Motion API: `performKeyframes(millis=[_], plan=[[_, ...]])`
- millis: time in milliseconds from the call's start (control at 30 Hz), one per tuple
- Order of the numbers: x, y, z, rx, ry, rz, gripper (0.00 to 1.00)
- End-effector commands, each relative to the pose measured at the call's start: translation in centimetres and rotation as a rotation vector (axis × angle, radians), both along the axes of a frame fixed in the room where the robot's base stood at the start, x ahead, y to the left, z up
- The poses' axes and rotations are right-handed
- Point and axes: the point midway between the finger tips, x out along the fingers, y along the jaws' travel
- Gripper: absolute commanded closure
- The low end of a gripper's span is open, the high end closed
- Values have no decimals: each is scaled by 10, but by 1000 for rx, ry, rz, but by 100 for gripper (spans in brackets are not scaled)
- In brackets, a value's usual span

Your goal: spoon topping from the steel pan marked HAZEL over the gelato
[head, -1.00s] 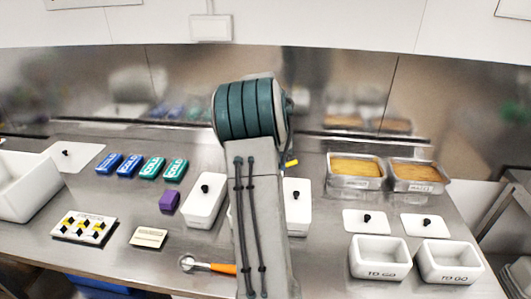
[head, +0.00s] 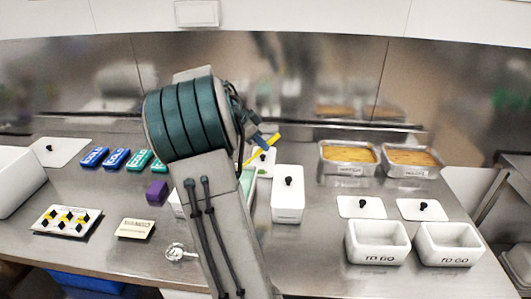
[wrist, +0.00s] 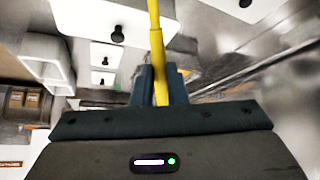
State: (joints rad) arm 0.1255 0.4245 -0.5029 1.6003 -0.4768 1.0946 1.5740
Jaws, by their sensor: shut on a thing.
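My gripper (head: 262,142) is shut on the yellow handle of a spoon (head: 274,141); the handle also shows between the fingers in the wrist view (wrist: 155,45). The spoon's bowl end cannot be made out. Two steel pans with golden-brown topping, a left pan (head: 347,169) and a right pan (head: 408,172), stand at the back right. Their front labels are too blurred to read surely. An open white tub with a green strip inside, perhaps the gelato (head: 248,180), is mostly hidden behind my arm. My gripper is above and behind this tub, left of the pans.
A lidded white tub (head: 288,207) stands right of my arm. Two TO GO tubs (head: 378,257) (head: 449,258) and two loose lids (head: 361,207) (head: 422,210) are at the right. Blue and green COLD packs (head: 116,159) and a purple block (head: 157,191) lie left.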

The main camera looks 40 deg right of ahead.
Motion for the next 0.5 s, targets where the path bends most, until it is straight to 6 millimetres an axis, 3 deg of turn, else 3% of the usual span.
performKeyframes(millis=[500], plan=[[13, 31, 15, -310, 119, 3, 100]])
